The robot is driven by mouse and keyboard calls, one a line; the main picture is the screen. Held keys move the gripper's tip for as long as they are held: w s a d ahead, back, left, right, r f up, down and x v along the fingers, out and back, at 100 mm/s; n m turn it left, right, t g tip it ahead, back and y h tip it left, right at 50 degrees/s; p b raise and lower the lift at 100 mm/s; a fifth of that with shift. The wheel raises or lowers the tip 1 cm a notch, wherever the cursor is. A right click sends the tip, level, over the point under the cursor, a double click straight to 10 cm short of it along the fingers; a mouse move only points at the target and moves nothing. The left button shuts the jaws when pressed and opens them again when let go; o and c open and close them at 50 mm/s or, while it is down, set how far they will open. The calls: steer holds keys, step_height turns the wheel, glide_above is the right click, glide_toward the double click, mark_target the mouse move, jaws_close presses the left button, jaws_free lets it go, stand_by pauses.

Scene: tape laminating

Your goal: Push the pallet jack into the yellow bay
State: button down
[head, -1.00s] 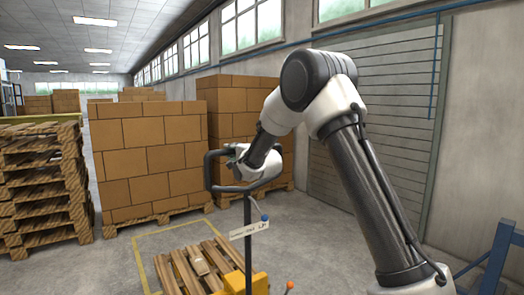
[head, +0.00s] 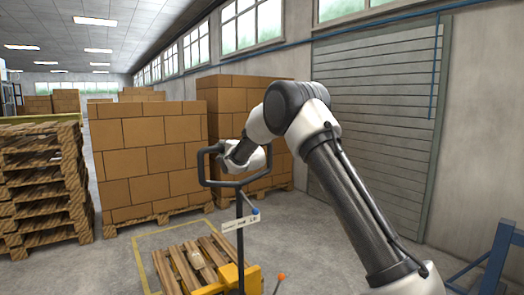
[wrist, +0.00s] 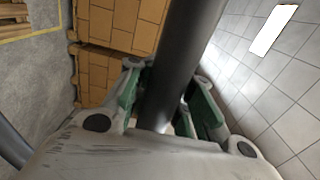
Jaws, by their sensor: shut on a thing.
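The pallet jack has a yellow body (head: 238,278) at the bottom middle of the head view and a dark upright handle with a loop (head: 203,172) on top. The yellow bay (head: 140,262) is a painted outline on the floor. The pallet overlaps its inside, close to the far line; its near edge is out of view. My gripper (head: 228,160) is shut on the handle loop. In the wrist view, the dark bar (wrist: 178,65) passes between the green-padded fingers (wrist: 165,105).
Stacked cartons on pallets (head: 150,160) stand just beyond the bay. A pile of empty pallets (head: 40,185) stands at the left. A roller door (head: 375,140) and a blue frame (head: 495,258) are at the right. Bare floor (head: 300,235) lies right of the jack.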

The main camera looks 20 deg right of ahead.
steer(key=x, duration=0.9)
stand_by(0.4)
